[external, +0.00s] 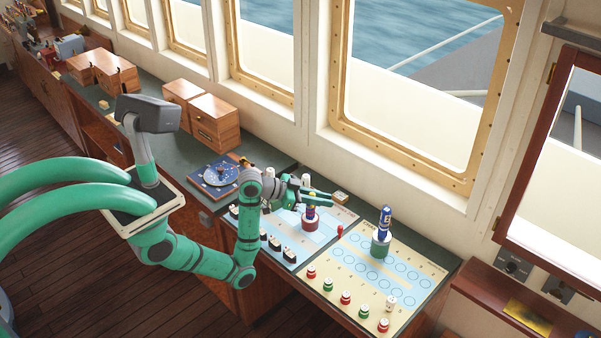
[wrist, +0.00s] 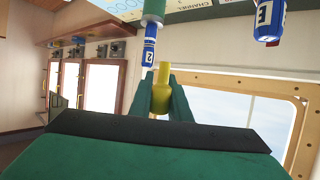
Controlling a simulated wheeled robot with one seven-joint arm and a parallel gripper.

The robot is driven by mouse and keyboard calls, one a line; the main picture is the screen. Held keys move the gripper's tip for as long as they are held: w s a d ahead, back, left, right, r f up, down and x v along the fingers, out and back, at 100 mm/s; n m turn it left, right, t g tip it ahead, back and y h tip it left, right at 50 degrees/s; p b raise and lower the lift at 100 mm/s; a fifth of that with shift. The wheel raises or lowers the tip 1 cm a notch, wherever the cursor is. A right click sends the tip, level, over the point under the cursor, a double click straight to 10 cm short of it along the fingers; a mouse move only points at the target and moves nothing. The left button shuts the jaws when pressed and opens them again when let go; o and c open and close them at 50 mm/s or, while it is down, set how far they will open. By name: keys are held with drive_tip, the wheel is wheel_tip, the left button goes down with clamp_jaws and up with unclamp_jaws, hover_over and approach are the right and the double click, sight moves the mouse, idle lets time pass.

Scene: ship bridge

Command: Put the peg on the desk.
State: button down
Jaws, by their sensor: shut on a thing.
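The yellow peg (wrist: 161,92), with a narrow neck and a wider body, is between my gripper's two green fingers in the wrist view. My gripper (wrist: 163,98) is shut on it. In the external view my gripper (external: 325,197) is above the chart boards on the desk (external: 184,148), near its window side; I cannot clearly make out the peg there. The wrist view appears upside down, with the board at its top. The peg looks held above the desk, apart from the surface.
A blue labelled cylinder (external: 385,219) stands in a green holder on the right board (external: 412,262). Another stands in a red holder (external: 310,224) just below my gripper. Several small red, green and black pieces line the boards' front. Wooden boxes (external: 214,122) stand farther left.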

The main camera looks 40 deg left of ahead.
drive_tip(key=w+a+n+t+y, duration=0.1)
drive_tip(key=w+a+n+y, duration=0.15)
drive_tip(key=a, duration=1.05)
drive_tip(key=w+a+n+t+y, duration=0.1)
drive_tip(key=w+a+n+y, duration=0.15)
drive_tip(key=a, duration=1.15)
drive_tip(key=w+a+n+t+y, duration=0.1)
drive_tip(key=w+a+n+y, duration=0.15)
drive_tip(key=a, duration=1.05)
drive_tip(key=s+a+n+g+y, duration=0.15)
drive_tip(key=s+a, duration=0.35)
drive_tip(key=a, duration=0.6)
drive_tip(key=s+a+n+y, duration=0.25)
drive_tip(key=s+a, duration=0.25)
drive_tip(key=a, duration=0.5)
drive_tip(key=s+a+n+g+y, duration=0.1)
drive_tip(key=s+a+n+y, duration=0.3)
drive_tip(key=a, duration=0.7)
drive_tip(key=m, duration=0.2)
hover_over(199, 159)
drive_tip(key=shift+t+h, duration=0.25)
drive_tip(key=shift+h, duration=0.2)
drive_tip(key=f, duration=1.9)
drive_tip(key=shift+s+d+f, duration=0.2)
drive_tip(key=shift+s+d, duration=0.1)
drive_tip(key=shift+s, duration=0.05)
drive_tip(key=shift+w+a+f, duration=0.4)
drive_tip(key=shift+f, duration=1.85)
